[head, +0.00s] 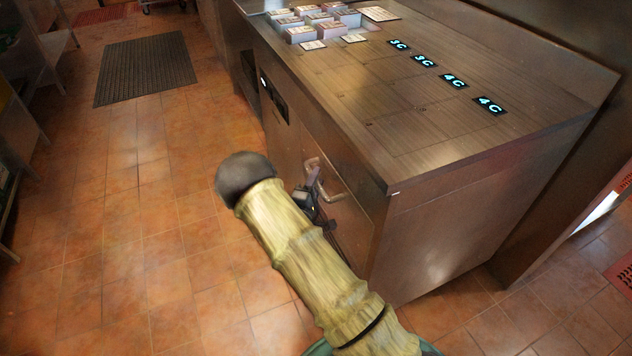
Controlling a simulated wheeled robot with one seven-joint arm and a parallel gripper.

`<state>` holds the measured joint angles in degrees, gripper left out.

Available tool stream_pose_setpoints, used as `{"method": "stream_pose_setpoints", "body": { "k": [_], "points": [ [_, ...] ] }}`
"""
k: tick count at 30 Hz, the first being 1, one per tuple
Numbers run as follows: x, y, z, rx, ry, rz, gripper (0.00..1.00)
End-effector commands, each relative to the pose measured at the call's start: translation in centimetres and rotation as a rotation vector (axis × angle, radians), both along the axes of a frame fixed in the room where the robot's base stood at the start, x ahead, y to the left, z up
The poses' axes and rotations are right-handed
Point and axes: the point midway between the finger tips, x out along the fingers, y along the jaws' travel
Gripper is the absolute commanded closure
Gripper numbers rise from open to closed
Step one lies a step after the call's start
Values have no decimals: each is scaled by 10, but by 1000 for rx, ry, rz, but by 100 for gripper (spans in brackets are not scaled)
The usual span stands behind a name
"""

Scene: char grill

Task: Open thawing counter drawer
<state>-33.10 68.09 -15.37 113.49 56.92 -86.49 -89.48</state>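The thawing counter (430,140) is a brushed-metal unit with lit displays reading 3C and 4C on its top. Its front faces left, and a curved metal handle (314,166) sticks out from the front panel near the right end. The front around the handle looks flush, with no gap that I can see. My gripper (311,190) is dark and small in the head view, right at the handle. My arm hides part of it, so I cannot tell whether its fingers are around the handle or only beside it.
Several small boxes (300,33) and flat cards stand on the counter's far end. A dark floor mat (146,68) lies on the tiled floor at the upper left. Metal shelving (38,60) lines the left edge.

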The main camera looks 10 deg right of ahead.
Motion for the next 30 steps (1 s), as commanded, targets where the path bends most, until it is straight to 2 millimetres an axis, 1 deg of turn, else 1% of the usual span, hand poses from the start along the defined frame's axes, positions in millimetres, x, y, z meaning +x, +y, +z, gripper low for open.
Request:
{"method": "stream_pose_setpoints", "body": {
  "k": [1,5,6,14,20,23,26,30],
  "points": [
    [0,0,0,0,0,0,72],
    [0,0,0,0,0,0,98],
    [0,0,0,0,0,0,100],
    [-1,2,0,0,0,1,100],
    [-4,15,0,0,1,2,100],
    [-8,28,-1,1,2,4,100],
    [-12,46,0,1,1,6,100],
    [-21,76,-1,2,2,6,100]
  ]
}}
